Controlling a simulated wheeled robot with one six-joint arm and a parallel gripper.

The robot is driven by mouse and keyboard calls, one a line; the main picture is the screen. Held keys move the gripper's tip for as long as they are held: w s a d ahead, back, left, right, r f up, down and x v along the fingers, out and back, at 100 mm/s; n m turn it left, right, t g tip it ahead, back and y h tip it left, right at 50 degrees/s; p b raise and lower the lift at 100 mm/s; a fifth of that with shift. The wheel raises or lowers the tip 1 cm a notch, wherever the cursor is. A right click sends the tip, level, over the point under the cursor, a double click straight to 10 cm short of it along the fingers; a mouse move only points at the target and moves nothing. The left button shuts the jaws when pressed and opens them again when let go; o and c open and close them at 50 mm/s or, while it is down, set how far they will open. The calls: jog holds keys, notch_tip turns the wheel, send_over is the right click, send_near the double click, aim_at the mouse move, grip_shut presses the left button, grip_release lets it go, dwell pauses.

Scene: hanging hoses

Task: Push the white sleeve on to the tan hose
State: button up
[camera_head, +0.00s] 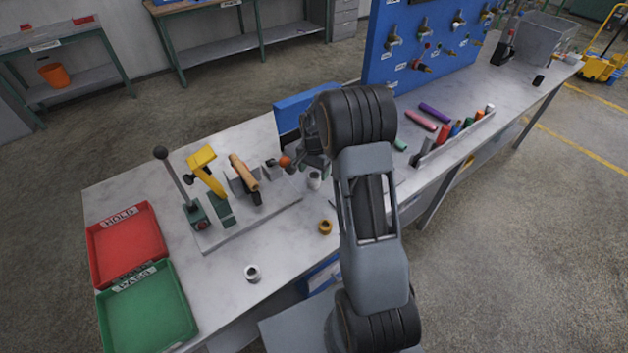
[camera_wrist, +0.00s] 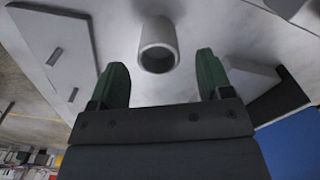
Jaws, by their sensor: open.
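A white sleeve (camera_head: 314,181), a short hollow cylinder, stands on the bench below my gripper. In the wrist view this sleeve (camera_wrist: 158,52) shows its open end, between and slightly beyond the fingers. My gripper (camera_wrist: 160,62) is open and empty, with a green finger on each side of the sleeve and a visible gap to each. In the head view my gripper (camera_head: 316,160) is partly hidden by my arm. The tan hose (camera_head: 243,172) lies tilted in a holder on the grey plate, left of my gripper. The wrist view does not show the hose.
A lever (camera_head: 173,173) and yellow clamp (camera_head: 204,168) stand near the hose. Red (camera_head: 164,247) and green (camera_head: 191,323) trays are left. A blue panel (camera_head: 410,45) stands behind.

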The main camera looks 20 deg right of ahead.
aim_at(314, 181)
jog(key=shift+s+f+p, duration=0.15)
jog(key=shift+f+p, duration=0.5)
jog(key=shift+f, duration=2)
jog(key=c, duration=1)
